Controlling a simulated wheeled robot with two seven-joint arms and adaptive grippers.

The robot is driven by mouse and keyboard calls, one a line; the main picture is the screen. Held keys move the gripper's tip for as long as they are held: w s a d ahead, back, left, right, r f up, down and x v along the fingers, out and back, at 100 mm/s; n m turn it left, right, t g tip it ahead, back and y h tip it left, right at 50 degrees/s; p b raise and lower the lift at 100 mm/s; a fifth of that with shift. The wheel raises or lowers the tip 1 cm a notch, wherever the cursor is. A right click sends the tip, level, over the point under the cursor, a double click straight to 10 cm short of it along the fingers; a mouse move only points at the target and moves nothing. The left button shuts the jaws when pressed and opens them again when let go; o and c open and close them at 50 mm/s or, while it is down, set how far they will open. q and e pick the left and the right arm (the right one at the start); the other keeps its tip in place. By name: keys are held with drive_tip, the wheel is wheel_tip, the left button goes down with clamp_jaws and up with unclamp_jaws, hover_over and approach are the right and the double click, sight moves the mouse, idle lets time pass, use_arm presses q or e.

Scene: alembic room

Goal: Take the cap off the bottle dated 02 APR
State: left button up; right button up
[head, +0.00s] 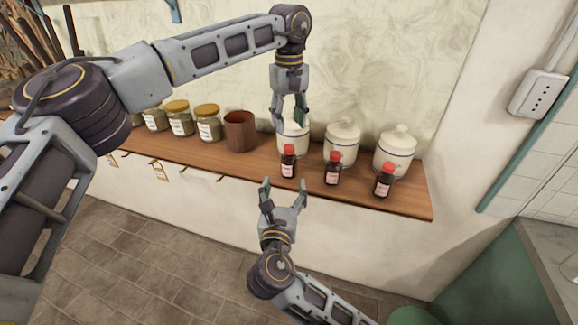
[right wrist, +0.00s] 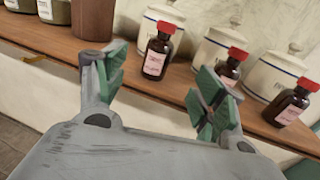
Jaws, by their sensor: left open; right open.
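Three dark brown bottles with red caps and pale labels stand on a wooden shelf (head: 225,172): the left bottle (head: 288,168), the middle bottle (head: 332,174) and the right bottle (head: 383,185). The label dates are too small to read. In the right wrist view they also show as the left bottle (right wrist: 157,55), middle bottle (right wrist: 229,70) and right bottle (right wrist: 291,105), all capped. My right gripper (head: 282,188) is open and empty, in front of and below the left bottle.
White lidded jars stand behind the bottles, including the middle jar (head: 342,146) and the right jar (head: 394,157). A brown cup (head: 240,133) and several gold-lidded glass jars (head: 207,124) stand farther left. The shelf ends right of the right bottle. Open space lies in front.

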sight(288, 165)
drive_tip(key=shift+w+d, duration=0.2)
drive_tip(key=shift+w, duration=2)
drive_tip(key=shift+w+d, duration=0.25)
drive_tip(key=shift+w, duration=1.9)
drive_tip(key=shift+w+d, duration=0.2)
drive_tip(key=shift+w, duration=2)
clamp_jaws()
